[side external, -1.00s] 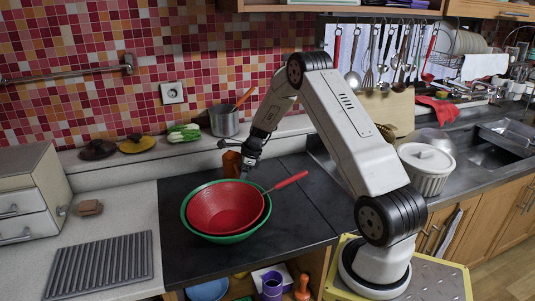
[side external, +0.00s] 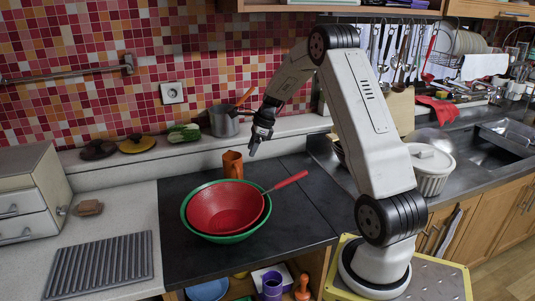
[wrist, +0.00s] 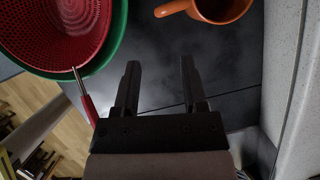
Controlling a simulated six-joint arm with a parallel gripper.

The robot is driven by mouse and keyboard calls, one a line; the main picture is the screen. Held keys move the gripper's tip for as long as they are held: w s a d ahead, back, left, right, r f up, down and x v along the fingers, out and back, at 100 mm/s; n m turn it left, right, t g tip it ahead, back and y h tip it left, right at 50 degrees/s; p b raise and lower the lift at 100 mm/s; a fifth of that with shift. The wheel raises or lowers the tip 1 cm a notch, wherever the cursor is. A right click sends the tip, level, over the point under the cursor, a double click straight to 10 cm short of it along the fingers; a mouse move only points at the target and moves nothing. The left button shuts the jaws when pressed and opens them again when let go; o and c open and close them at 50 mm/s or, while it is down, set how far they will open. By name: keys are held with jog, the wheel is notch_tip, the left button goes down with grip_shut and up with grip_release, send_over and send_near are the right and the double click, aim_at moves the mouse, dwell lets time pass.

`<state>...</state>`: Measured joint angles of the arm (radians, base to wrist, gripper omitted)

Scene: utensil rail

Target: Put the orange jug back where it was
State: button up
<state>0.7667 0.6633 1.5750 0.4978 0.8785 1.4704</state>
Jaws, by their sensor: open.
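The orange jug (side external: 232,165) stands upright on the dark counter, behind the red and green bowls. In the wrist view its round rim and handle (wrist: 205,8) show at the top edge, beyond my fingertips; part of it is cut off by the frame. My gripper (side external: 252,150) is open and empty, to the right of the jug and raised above the counter. In the wrist view my gripper (wrist: 160,68) has its two black fingers apart with only dark counter between them. They do not touch the jug.
A red colander (side external: 222,208) with a long red handle sits inside a green bowl (side external: 240,238) in front of the jug. A steel pot (side external: 223,122) stands on the back ledge. Dark counter (side external: 310,195) to the right is clear. A white ribbed container (side external: 428,170) stands farther right.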

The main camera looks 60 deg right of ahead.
dwell(0.5)
jog(key=s+a+n+g+h, duration=0.1)
jog(key=s+a+n, duration=0.1)
jog(key=a+n, duration=1.3)
jog(key=s+a+n+h, duration=0.1)
jog(key=s+a+n, duration=1)
jog(key=a+n, duration=0.3)
jog(key=shift+s+a+f, duration=0.25)
jog(key=shift+s+a, duration=0.15)
jog(key=shift+a, duration=0.8)
